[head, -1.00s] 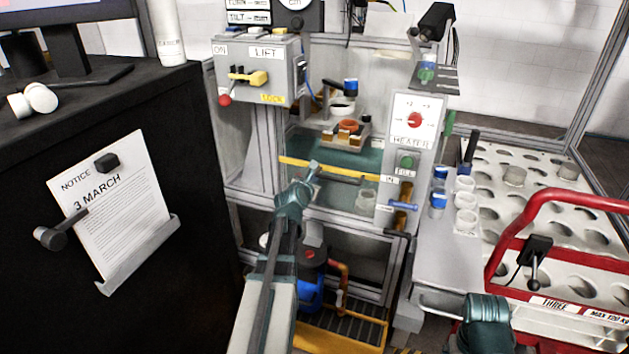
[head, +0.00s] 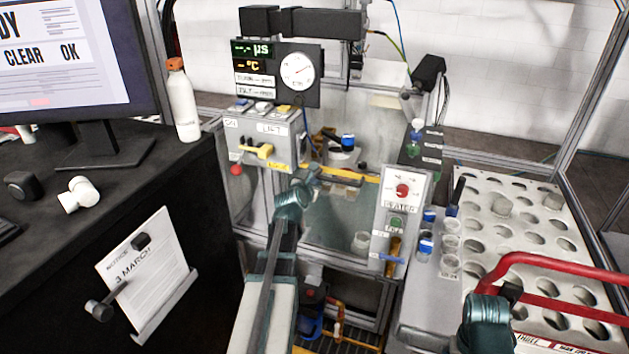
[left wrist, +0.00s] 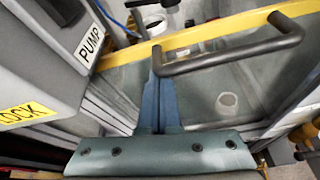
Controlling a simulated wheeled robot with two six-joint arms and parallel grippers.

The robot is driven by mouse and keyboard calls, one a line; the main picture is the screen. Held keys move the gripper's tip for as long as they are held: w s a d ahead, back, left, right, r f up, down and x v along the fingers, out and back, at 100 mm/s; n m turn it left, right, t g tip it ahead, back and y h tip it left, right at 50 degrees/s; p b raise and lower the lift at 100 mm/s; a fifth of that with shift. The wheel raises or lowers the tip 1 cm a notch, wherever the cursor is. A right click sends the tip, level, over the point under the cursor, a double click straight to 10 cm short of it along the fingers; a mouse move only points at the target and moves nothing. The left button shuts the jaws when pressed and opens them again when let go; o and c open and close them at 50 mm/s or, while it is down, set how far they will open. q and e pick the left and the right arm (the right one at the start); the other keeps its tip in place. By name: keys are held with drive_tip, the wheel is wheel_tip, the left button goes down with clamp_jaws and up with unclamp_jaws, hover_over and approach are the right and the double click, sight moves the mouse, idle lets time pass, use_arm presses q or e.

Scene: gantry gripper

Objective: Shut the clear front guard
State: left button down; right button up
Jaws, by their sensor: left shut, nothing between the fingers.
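The clear front guard (head: 335,222) stands at the front of the machine, with a yellow strip along its top edge and a dark bar handle. The yellow strip (left wrist: 205,36) and the handle (left wrist: 236,57) show large in the left wrist view. My left gripper (head: 309,176) is shut and empty. Its fingers (left wrist: 157,62) reach the left end of the handle; I cannot tell for sure whether they touch it. A teal part of my right arm shows at the lower right, but its fingertips cannot be made out.
The lift control box (head: 262,140) is close on the left of my left gripper. The heater panel (head: 399,215) stands on the right. A red-railed cart (head: 560,262) and a tray with round holes (head: 520,215) are further right. A black desk (head: 70,240) is at left.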

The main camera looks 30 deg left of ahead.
use_arm(q)
drive_tip(key=shift+w+a+r, duration=0.1)
drive_tip(key=shift+r, duration=0.25)
drive_tip(key=p+v, duration=0.3)
drive_tip(key=v, duration=0.7)
drive_tip(key=shift+f, duration=0.35)
